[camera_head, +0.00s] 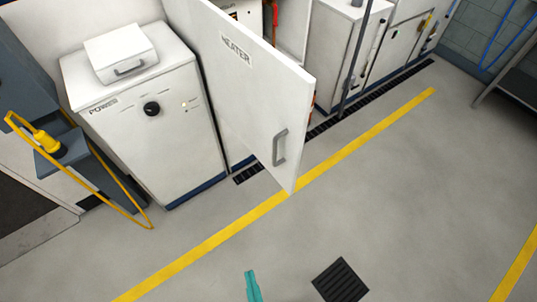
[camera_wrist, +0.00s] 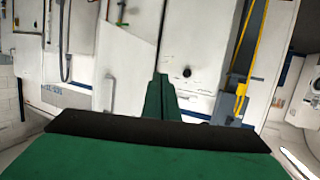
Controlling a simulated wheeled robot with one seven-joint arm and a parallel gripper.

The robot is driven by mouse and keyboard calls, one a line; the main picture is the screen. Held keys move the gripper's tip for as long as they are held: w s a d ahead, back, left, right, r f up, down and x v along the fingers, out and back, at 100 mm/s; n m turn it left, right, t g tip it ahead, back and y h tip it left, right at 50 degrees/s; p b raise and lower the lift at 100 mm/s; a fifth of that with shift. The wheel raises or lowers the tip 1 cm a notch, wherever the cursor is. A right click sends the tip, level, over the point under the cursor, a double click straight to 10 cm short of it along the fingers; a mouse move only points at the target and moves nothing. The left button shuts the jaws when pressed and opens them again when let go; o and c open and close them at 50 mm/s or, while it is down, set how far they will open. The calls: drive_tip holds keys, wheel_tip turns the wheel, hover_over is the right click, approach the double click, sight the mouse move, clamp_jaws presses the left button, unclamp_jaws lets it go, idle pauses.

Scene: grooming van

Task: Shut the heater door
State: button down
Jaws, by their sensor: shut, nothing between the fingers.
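The heater door (camera_head: 235,85) is a white panel lettered HEATER in the head view. It stands open, swung out from its cabinet towards the camera. Its grey handle (camera_head: 280,147) is near the free edge, on the face turned to me. Part of the cabinet's inside (camera_head: 245,12) shows behind the door's top; the rest is hidden. My green gripper (camera_head: 252,286) is at the bottom of the head view, apart from the door and nearer the camera. In the wrist view its fingers (camera_wrist: 160,98) are together and empty. I cannot surely pick out the door there.
A white POWER cabinet (camera_head: 150,125) stands left of the door, with a small white box (camera_head: 120,52) on top. A grey step (camera_head: 70,155) with a yellow cable (camera_head: 125,200) is further left. A black floor mat or grate (camera_head: 340,280) lies right of my gripper. The floor between is clear.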

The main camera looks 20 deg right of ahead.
drive_tip(key=w+a+f+n+g, duration=0.2)
drive_tip(key=w+f, duration=0.5)
drive_tip(key=w, duration=0.1)
drive_tip(key=m+g+h, duration=0.6)
drive_tip(key=m+h, duration=1)
drive_tip(key=h, duration=0.1)
approach(294, 150)
drive_tip(key=x, duration=0.6)
drive_tip(key=shift+w+d, duration=0.15)
drive_tip(key=shift+d, duration=0.1)
